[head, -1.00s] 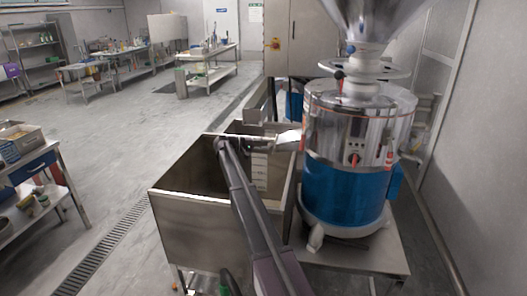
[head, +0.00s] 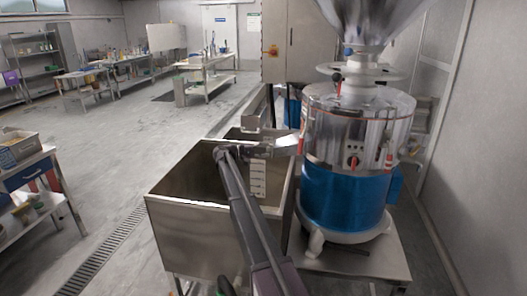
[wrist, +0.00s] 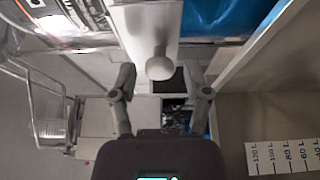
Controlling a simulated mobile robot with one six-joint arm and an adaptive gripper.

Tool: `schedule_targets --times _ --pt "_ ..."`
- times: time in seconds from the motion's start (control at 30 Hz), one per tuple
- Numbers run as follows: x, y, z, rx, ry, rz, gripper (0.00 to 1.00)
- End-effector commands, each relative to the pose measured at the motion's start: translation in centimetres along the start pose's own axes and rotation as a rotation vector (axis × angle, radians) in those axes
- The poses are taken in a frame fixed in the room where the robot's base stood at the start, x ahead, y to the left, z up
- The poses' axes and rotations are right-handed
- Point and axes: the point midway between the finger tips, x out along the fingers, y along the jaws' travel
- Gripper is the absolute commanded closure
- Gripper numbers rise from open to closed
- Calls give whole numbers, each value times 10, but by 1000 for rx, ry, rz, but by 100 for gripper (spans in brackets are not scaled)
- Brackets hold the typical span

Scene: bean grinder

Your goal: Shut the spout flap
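The grinder's spout (head: 286,145) sticks out to the left from the metal drum, above the steel bin. In the wrist view a pale grey panel (wrist: 147,22), which looks like the spout flap, reaches down from the top edge with a round knob (wrist: 159,66) at its lower end. My gripper (wrist: 164,80) is open, with one finger on each side of the knob. The knob sits at or just beyond the fingertips, and I see no finger touching it. In the head view my arm reaches over the bin to the spout; the fingers are too small to make out.
The steel bin (head: 190,235) stands below my arm; its wall and a litre scale (wrist: 285,157) show in the wrist view. The blue and silver grinder (head: 345,195) stands close on the right. Open floor lies to the left, past a bench (head: 30,165).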

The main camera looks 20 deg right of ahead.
Motion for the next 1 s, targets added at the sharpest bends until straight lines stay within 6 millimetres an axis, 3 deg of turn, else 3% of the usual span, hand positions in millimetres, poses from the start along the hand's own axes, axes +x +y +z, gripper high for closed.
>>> schedule_targets --times 0.57,1.0 --pt "-11 0 0 1 1 -2 30" --pt "-71 0 -1 0 3 -3 30"
